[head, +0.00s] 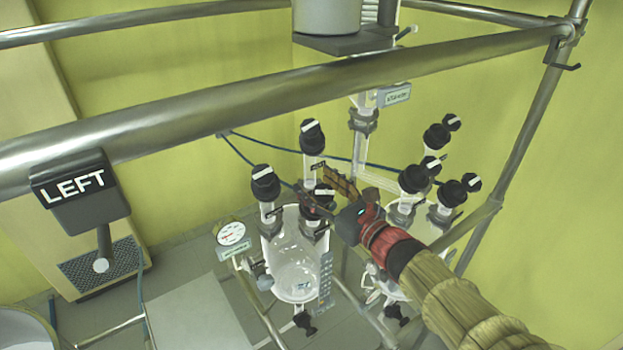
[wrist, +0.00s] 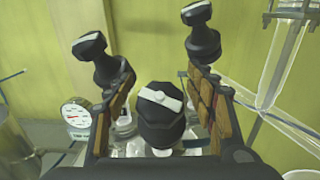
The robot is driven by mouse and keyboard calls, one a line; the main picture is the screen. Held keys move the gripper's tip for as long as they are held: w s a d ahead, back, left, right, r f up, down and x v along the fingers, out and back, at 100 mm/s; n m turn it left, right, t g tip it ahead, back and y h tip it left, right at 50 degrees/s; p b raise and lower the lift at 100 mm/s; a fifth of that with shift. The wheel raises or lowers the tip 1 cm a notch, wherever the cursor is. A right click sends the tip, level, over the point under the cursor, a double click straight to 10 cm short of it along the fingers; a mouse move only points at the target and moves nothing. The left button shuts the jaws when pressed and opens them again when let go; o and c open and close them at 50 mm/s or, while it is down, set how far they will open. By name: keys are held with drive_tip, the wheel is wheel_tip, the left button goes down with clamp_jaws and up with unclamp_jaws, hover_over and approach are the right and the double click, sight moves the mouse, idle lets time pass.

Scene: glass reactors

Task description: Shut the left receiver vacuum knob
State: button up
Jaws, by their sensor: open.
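The left glass receiver (head: 291,268) carries several black knobs with white bars on its top. One black knob (wrist: 160,122) stands between the two fingers of my gripper (wrist: 163,95) in the wrist view. Its white bar lies nearly crosswise, slightly tilted. The fingers are open, one on each side of it; I cannot tell whether they touch it. In the head view my gripper (head: 328,192) is over the receiver's right-hand knob, which it partly hides. The small labels are unreadable, so I cannot tell which knob is the vacuum one.
Two other knobs, a left one (head: 264,183) and a rear one (head: 312,137), stand close to my gripper. A pressure gauge (head: 231,233) is at the left. A second group of knobs (head: 414,179) stands to the right. A metal rail (head: 200,118) with a LEFT sign (head: 76,188) crosses in front.

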drive_tip(key=shift+x, duration=0.95)
drive_tip(key=shift+c, duration=1.3)
drive_tip(key=c, duration=1.1)
drive_tip(key=shift+c, duration=0.2)
